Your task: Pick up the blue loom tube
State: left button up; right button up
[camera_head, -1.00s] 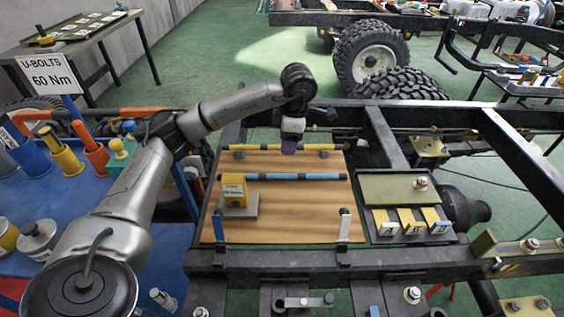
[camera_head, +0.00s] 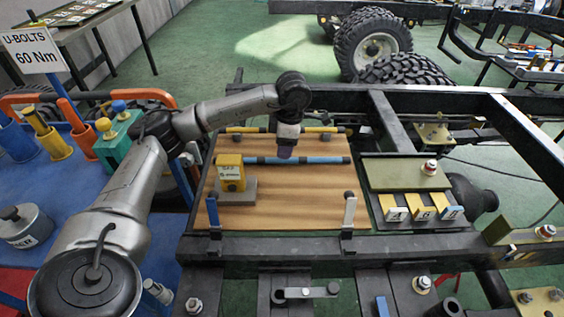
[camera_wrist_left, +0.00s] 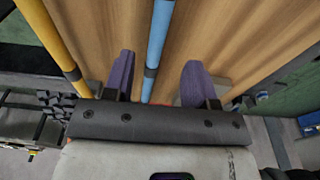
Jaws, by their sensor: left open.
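The blue loom tube (camera_head: 322,160), with dark bands, lies across the wooden board (camera_head: 300,205). Its left end passes by a yellow block on a grey base. My left gripper (camera_head: 286,153) is over the middle of the tube, pointing down. In the left wrist view, the blue tube (camera_wrist_left: 159,40) runs between the two purple fingers of the open left gripper (camera_wrist_left: 158,62), with a gap on each side. I cannot tell how far above the tube the fingertips are. My right gripper is not in view.
A yellow tube (camera_head: 250,130) lies parallel behind the blue one. The yellow block (camera_head: 231,172) stands near the left end. A blue upright post (camera_head: 213,211) and a white one (camera_head: 349,209) stand at the board's front. Black frame rails (camera_head: 300,250) surround the board.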

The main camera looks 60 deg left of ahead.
pick_arm(q)
jog(key=f+b, duration=0.3)
jog(key=f, duration=0.1)
jog(key=shift+a, duration=0.25)
jog(key=shift+s+f+b, duration=0.15)
jog(key=shift+f+b, duration=0.2)
jog(key=shift+f, duration=0.15)
jog(key=shift+r, duration=0.1)
jog(key=c, duration=0.8)
grip_shut()
